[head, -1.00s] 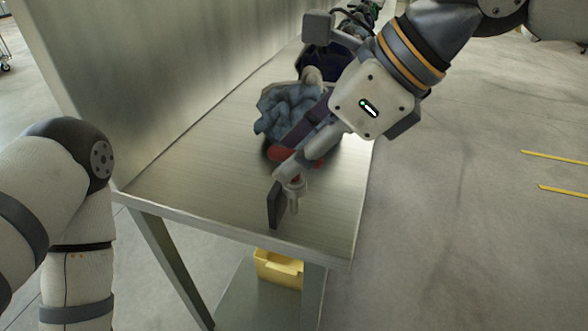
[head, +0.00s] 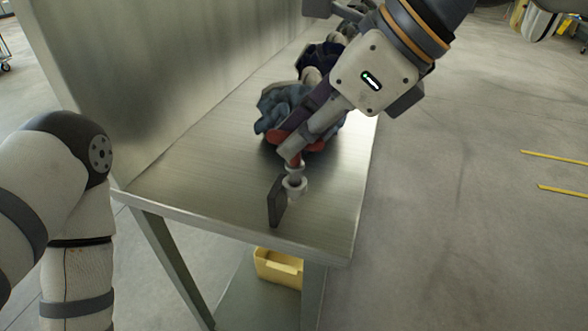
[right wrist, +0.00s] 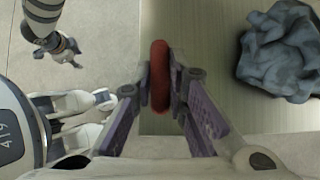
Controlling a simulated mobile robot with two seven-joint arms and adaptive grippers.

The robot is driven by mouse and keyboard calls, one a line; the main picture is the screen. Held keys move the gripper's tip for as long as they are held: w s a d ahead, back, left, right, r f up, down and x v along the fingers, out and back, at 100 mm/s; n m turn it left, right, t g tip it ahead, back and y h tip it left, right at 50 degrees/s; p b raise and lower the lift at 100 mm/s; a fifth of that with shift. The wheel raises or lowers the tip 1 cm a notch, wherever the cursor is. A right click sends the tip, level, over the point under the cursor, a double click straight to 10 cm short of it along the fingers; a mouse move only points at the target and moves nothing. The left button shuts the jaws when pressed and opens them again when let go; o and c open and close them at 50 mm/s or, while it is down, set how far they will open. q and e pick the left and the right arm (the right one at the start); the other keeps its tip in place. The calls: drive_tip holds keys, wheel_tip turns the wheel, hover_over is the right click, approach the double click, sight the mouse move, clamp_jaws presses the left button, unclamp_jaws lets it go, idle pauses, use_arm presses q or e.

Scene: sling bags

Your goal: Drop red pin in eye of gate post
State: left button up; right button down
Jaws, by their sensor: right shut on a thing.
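In the right wrist view the red pin (right wrist: 160,76) shows as a long red bar between the fingers. My left arm stands at the left; what seems to be my left gripper (right wrist: 66,48) shows small in the right wrist view.
A crumpled blue-grey cloth bag (head: 275,108) lies behind the gripper, also in the right wrist view (right wrist: 282,52). A tall metal panel (head: 150,80) borders the table's left. A yellow bin (head: 279,268) sits underneath. The front tabletop (head: 190,190) is clear.

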drive_tip(key=shift+r, duration=3.35)
